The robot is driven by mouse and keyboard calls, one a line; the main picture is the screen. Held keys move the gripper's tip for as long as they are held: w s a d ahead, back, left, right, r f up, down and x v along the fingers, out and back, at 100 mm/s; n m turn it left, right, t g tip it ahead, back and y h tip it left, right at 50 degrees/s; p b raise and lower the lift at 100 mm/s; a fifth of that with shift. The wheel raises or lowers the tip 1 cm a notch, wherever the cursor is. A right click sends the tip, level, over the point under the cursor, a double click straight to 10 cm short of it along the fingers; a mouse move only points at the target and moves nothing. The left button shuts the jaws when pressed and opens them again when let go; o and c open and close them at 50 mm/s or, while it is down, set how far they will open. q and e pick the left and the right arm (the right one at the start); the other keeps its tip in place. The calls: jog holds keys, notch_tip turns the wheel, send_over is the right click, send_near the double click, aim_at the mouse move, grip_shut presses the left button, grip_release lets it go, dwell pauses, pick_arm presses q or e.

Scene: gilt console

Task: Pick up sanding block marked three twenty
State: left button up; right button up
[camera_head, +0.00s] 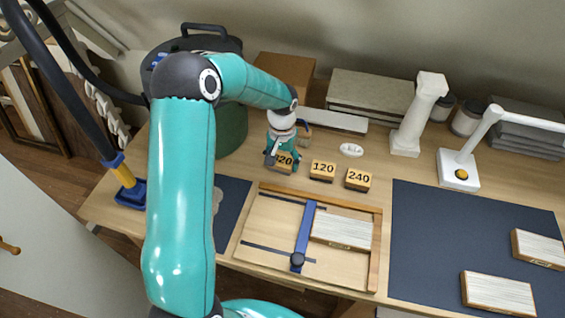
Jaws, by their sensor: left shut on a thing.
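The sanding block marked 320 (285,161) is at the left end of a row of small wooden blocks. My left gripper (283,153) is over it from above, shut on it; the fingers cover part of the number. I cannot tell whether the block is touching the table or slightly raised. The block marked 120 (323,170) and the block marked 240 (358,179) sit to its right on the table, apart from it. My right gripper is not in view.
A wooden frame jig (376,250) with a blue bar (304,238) lies in front. A dark mat (425,240) is at right. A white column (416,115), a white lamp (459,168) and a dark green bin (231,125) stand behind or beside. A small white oval piece (351,149) lies near the blocks.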

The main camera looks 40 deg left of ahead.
aim_at(283, 159)
pick_arm(q)
jog(key=shift+r, duration=0.1)
notch_tip(283, 159, up, 20)
jog(key=b, duration=0.1)
dwell(0.5)
jog(key=o, duration=0.6)
jog(key=c, duration=0.5)
